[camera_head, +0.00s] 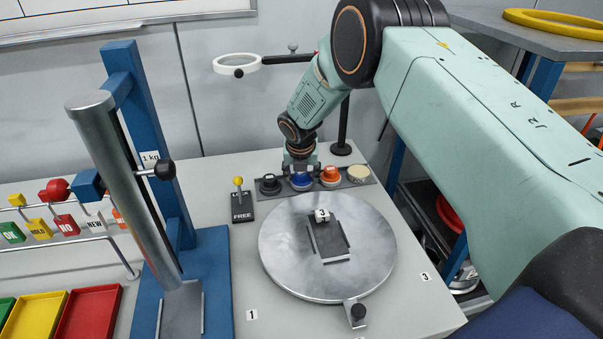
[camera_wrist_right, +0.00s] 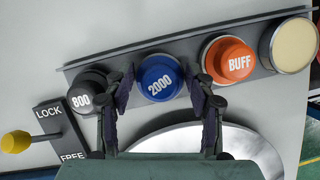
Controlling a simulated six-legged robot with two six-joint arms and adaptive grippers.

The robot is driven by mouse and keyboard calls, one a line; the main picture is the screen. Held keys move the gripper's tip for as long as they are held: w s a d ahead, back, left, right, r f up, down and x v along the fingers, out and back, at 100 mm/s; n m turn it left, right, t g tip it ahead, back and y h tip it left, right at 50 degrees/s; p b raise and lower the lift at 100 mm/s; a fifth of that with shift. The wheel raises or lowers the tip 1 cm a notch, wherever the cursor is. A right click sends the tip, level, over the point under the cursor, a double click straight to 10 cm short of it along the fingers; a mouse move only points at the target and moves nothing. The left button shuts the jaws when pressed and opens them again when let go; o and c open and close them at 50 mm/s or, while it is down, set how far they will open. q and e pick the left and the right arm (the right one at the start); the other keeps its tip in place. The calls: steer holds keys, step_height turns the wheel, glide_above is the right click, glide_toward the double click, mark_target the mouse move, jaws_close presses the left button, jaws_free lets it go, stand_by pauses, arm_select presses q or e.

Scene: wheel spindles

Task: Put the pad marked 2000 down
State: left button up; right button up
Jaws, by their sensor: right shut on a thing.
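The blue pad marked 2000 (camera_wrist_right: 159,78) sits at the grey rack (camera_wrist_right: 210,38), between the black 800 pad (camera_wrist_right: 86,95) and the orange BUFF pad (camera_wrist_right: 229,60). My right gripper (camera_wrist_right: 158,88) is shut on the blue pad, one finger on each side. In the head view the right gripper (camera_head: 300,168) reaches down over the blue pad (camera_head: 301,181) from above. Whether the pad rests fully in its place cannot be told. My left gripper is not in view.
A round metal turntable (camera_head: 290,265) lies in front of the rack. A yellow-knobbed LOCK/FREE lever (camera_head: 240,200) stands left of it. A cream round piece (camera_head: 357,174) ends the rack. A blue-framed column (camera_head: 125,110) rises at left, and a ring magnifier (camera_head: 237,64) hangs behind.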

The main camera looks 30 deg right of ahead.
steer(key=shift+w, duration=0.1)
steer(key=shift+f, duration=0.15)
steer(key=o, duration=1.1)
steer(key=shift+w+a+r, duration=0.1)
steer(key=shift+r, duration=0.1)
steer(key=v, duration=1.2)
steer(key=shift+p, duration=0.3)
